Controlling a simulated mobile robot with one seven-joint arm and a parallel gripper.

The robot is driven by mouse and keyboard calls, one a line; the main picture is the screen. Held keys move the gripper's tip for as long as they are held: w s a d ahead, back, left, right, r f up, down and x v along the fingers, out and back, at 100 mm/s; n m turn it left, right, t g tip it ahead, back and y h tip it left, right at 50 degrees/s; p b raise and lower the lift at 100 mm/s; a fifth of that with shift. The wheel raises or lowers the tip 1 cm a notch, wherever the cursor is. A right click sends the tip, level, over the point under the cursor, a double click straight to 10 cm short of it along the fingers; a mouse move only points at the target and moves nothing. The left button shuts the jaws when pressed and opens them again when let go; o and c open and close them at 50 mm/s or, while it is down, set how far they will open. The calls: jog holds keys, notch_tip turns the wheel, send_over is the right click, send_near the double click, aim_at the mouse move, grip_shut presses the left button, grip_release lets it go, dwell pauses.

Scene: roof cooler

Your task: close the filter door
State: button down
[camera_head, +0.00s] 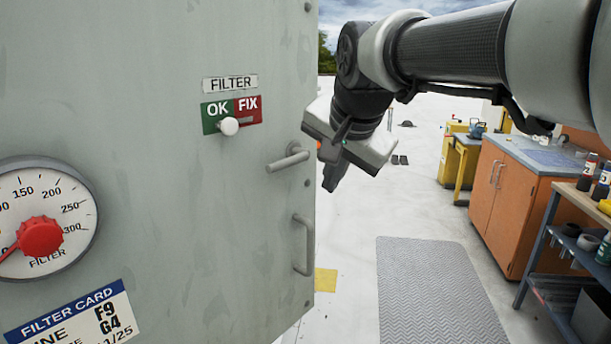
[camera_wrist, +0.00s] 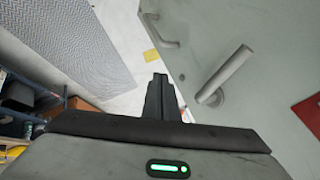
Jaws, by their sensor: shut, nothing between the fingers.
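The grey-green filter door (camera_head: 160,180) fills the left of the head view, its free edge running upright near the middle; how far it stands open cannot be told. It carries a lever handle (camera_head: 288,160) and, below it, a D-shaped pull handle (camera_head: 304,245). My gripper (camera_head: 333,182) is shut and empty, pointing down just right of the door's edge. In the wrist view my gripper's fingers (camera_wrist: 160,95) are together by the door's edge, with the lever (camera_wrist: 226,74) to the right and the pull handle (camera_wrist: 160,32) above. Contact with the door cannot be told.
The door bears a gauge (camera_head: 40,215) with a red knob and an OK/FIX slider (camera_head: 230,124). A grey mat (camera_head: 440,290) lies on the pale floor. An orange cabinet (camera_head: 512,205) and a shelf with bottles (camera_head: 575,215) stand right. Floor beside the door is clear.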

jog(key=w+a+f, duration=0.1)
jog(key=w, duration=0.1)
jog(key=w+a+f, duration=0.1)
jog(key=w+f, duration=0.1)
jog(key=w+a+f, duration=0.1)
jog(key=w, duration=0.1)
jog(key=shift+a+f+b, duration=0.15)
jog(key=shift+a+b, duration=0.1)
jog(key=shift+b, duration=0.05)
